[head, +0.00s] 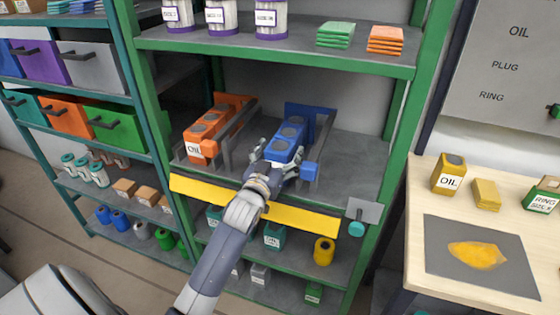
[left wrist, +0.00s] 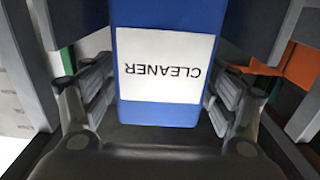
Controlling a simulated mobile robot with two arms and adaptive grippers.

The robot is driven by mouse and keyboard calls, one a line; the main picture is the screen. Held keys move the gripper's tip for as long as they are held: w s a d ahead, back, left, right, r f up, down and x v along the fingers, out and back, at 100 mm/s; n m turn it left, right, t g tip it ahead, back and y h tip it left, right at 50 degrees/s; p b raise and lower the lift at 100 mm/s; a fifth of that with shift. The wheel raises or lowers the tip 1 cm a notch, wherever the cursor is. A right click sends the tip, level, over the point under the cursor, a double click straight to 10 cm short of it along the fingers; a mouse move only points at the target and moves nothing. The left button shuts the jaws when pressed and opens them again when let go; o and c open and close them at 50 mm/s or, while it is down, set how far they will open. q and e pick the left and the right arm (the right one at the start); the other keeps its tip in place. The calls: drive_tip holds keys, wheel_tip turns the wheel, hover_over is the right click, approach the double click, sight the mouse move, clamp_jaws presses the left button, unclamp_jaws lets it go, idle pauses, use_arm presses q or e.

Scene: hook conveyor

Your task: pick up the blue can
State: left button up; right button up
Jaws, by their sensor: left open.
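The blue can (head: 284,149) is at the front of a blue dispenser lane on the green rack's middle shelf, with more blue can tops behind it. In the left wrist view its blue body (left wrist: 165,112) carries a white label reading CLEANER, upside down. My left gripper (head: 276,164) is at the front of this can. It is open, with one finger on each side of the can in the left wrist view (left wrist: 163,100). Gaps show between the fingers and the can. The can's lower front is hidden by the gripper in the head view. My right gripper is not in view.
An orange lane with orange cans (head: 207,124) labelled OIL stands just left. A yellow bar (head: 305,219) runs across the shelf's front edge, below my wrist. Grey rails flank the blue lane. A table (head: 415,285) with a yellow OIL can (head: 449,174) is at right.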

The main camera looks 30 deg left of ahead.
use_arm(q)
drive_tip(key=shift+c, duration=0.6)
drive_tip(key=c, duration=1.3)
drive_tip(key=shift+r, duration=0.1)
drive_tip(key=shift+c, duration=0.3)
drive_tip(key=shift+r, duration=0.1)
